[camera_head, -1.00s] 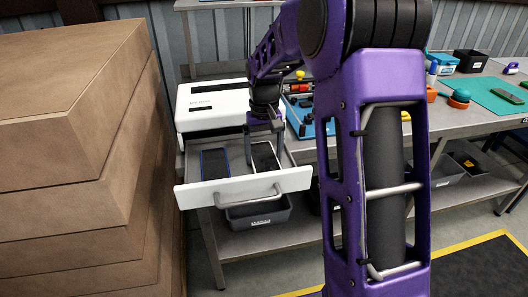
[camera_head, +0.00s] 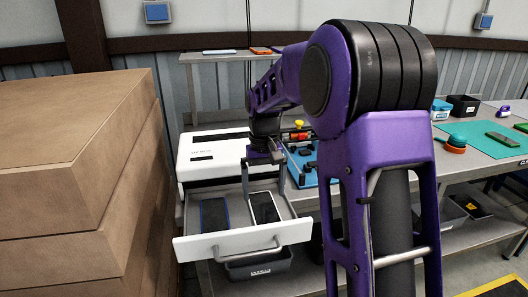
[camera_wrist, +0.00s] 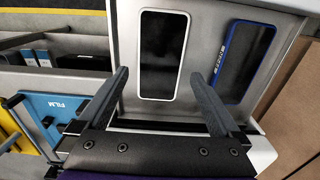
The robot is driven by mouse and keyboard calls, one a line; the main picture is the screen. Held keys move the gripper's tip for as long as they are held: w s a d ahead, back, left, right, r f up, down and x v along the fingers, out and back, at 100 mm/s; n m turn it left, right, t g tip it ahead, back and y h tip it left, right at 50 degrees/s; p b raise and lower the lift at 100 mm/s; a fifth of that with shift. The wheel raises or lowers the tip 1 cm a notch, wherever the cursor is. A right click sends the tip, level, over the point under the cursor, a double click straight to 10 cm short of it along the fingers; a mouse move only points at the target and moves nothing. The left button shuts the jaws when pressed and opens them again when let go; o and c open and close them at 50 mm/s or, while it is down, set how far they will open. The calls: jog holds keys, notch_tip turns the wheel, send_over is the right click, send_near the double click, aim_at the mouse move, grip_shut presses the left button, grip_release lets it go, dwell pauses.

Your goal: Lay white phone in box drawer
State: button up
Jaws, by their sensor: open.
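The white-rimmed phone (camera_head: 264,207) lies flat, dark screen up, in the open drawer (camera_head: 290,233) of the white box (camera_head: 213,155). It also shows in the wrist view (camera_wrist: 162,55), centred ahead of the fingers. A blue-rimmed phone (camera_head: 214,214) lies beside it on the left, and on the right in the wrist view (camera_wrist: 243,62). My gripper (camera_wrist: 160,76) is open and empty, its fingers spread wide on either side of the white phone's line. In the head view my gripper (camera_head: 264,178) hangs above the rear of the drawer, apart from the phone.
Stacked cartons (camera_head: 75,160) stand close on the left. A blue tray (camera_head: 312,160) with parts sits right of the box. A green mat (camera_head: 490,140) lies on the bench at right. A shelf behind holds more phones (camera_head: 219,51). A grey bin (camera_head: 258,266) sits below the drawer.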

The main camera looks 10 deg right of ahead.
notch_tip(320, 180, up, 12)
jog(key=p, duration=0.2)
jog(key=shift+r, duration=0.25)
